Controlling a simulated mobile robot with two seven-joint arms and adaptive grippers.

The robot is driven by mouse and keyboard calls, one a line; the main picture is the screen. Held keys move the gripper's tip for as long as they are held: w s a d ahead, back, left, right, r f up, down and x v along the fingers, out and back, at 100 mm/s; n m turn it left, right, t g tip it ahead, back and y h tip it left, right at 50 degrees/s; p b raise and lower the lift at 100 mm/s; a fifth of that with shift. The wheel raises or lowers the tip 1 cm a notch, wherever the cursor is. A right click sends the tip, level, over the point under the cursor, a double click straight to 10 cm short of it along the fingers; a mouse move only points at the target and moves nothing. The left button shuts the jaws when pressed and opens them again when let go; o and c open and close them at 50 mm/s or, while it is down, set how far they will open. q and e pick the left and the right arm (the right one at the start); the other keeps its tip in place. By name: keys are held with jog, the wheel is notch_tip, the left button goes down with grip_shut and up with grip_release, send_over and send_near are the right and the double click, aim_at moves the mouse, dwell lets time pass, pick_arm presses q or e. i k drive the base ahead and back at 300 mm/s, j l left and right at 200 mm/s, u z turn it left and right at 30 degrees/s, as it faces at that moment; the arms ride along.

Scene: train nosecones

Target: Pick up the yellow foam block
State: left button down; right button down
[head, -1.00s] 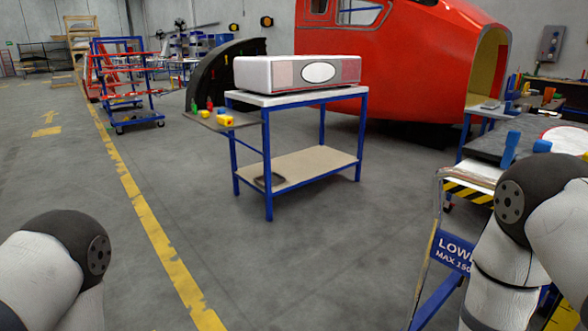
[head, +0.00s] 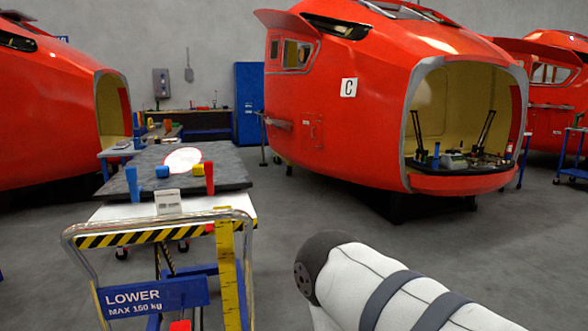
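A small yellow block (head: 198,170) lies on the dark top of the lift table (head: 230,172), left of the middle in the head view. I cannot tell from here whether it is foam. It is next to an upright red block (head: 209,179), and a small blue block (head: 162,172) lies to its left. A taller blue block (head: 132,184) stands at the table's left side. Neither gripper is in view. Only a white link of my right arm shows at the lower right, well apart from the yellow block.
The lift table has a metal push handle (head: 84,228) and striped edge on the near side. A red train nosecone marked C (head: 340,120) stands at the right, another red nosecone (head: 45,110) at the left. Grey floor between table and nosecone is clear.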

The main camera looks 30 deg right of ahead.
aim_at(197, 170)
jog(key=z, duration=0.45)
jog(key=i+l, duration=0.35)
jog(key=l, duration=0.15)
jog(key=i+l, duration=0.75)
jog(key=l, duration=0.2)
jog(key=j+u, duration=0.05)
